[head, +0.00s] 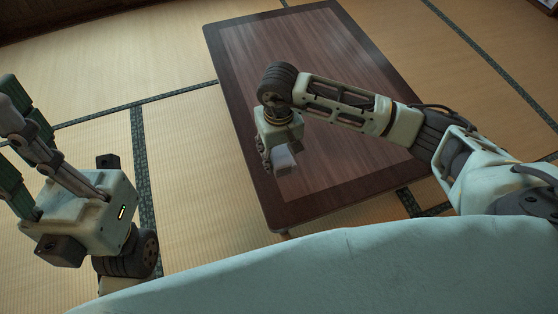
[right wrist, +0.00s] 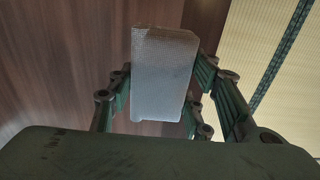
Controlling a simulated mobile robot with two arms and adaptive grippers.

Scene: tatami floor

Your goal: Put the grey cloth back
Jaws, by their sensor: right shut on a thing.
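The grey cloth (right wrist: 162,75) shows as a folded, block-like bundle with a fine weave in the right wrist view. My right gripper (head: 274,158) is shut on it, with green finger links on both sides. In the head view the cloth (head: 284,161) is a small grey piece below the gripper, over the dark wooden table (head: 337,188). I cannot tell whether it touches the tabletop. My left gripper (head: 22,150) is at the left edge, over the floor and away from the table. Its fingertips are partly cut off, so its opening is unclear.
The low table has a dark rim and a bare top, with free room beyond my right arm. Tatami floor (head: 190,165) with dark green borders surrounds it. A table leg shows at the near corner.

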